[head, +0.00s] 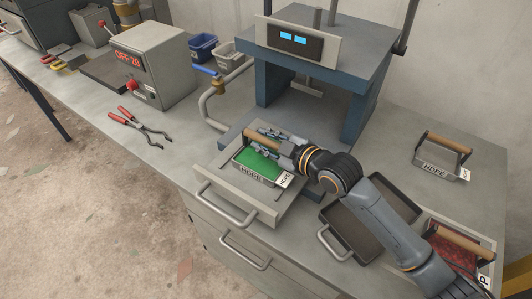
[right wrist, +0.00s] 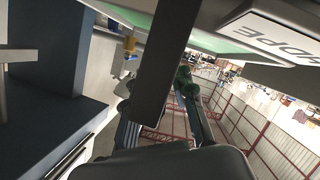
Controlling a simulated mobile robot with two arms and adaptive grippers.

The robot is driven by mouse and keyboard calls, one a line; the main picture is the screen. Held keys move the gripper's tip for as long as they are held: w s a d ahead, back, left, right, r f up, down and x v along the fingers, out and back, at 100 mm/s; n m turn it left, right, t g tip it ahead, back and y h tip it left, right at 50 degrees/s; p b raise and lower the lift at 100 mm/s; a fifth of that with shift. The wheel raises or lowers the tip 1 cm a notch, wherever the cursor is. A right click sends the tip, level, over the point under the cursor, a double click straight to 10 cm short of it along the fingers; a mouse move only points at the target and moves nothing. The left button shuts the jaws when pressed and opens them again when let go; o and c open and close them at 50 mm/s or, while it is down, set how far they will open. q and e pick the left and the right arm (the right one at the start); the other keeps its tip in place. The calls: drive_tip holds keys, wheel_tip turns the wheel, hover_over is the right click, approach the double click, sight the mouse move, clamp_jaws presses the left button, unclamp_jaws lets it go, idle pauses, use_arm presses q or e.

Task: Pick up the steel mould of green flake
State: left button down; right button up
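The steel mould of green flake (head: 252,173), with an HDPE label on its front, sits on the grey sliding plate (head: 222,170) in front of the press. Its wooden handle (head: 287,149) is partly hidden by my right gripper (head: 268,139), which lies low over the back of the mould. Whether the fingers are closed on the handle cannot be seen. The right wrist view shows the mould's HDPE label (right wrist: 278,38) close up at top right, with a dark bar across the middle. My left gripper is not in view.
The blue press (head: 320,60) stands behind the mould. A dark tray (head: 350,228) and a red-flake mould (head: 458,250) are at right, with an empty HDPE mould (head: 443,156) farther back. Red-handled tongs (head: 140,126) and a grey oven (head: 152,65) are at left.

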clamp_jaws()
drive_tip(key=shift+r, duration=0.15)
drive_tip(key=shift+r, duration=0.1)
